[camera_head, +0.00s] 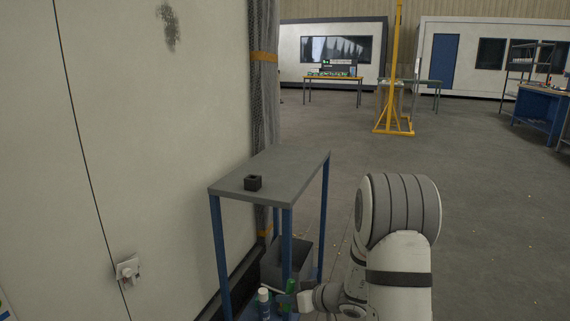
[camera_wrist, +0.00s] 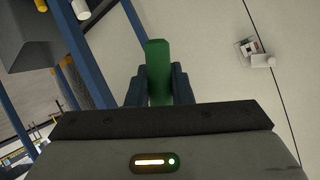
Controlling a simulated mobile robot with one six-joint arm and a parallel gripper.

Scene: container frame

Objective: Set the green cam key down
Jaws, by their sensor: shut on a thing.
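The green cam key (camera_wrist: 158,60) stands out between the fingers of my gripper (camera_wrist: 159,88) in the wrist view. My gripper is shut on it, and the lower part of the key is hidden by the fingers. In the head view the green cam key (camera_head: 290,286) shows small at the lower middle. My gripper (camera_head: 288,298) is there below the grey top of the blue-legged stand, beside its near leg. I cannot tell from these frames whether the key touches anything beneath it.
The stand's grey top (camera_head: 290,168) carries a small black block (camera_head: 253,183) and is otherwise bare. Below it are a dark bin (camera_head: 293,255) and a white-capped bottle (camera_head: 264,307). A pale wall with a switch box (camera_head: 128,270) stands left. Open floor lies right.

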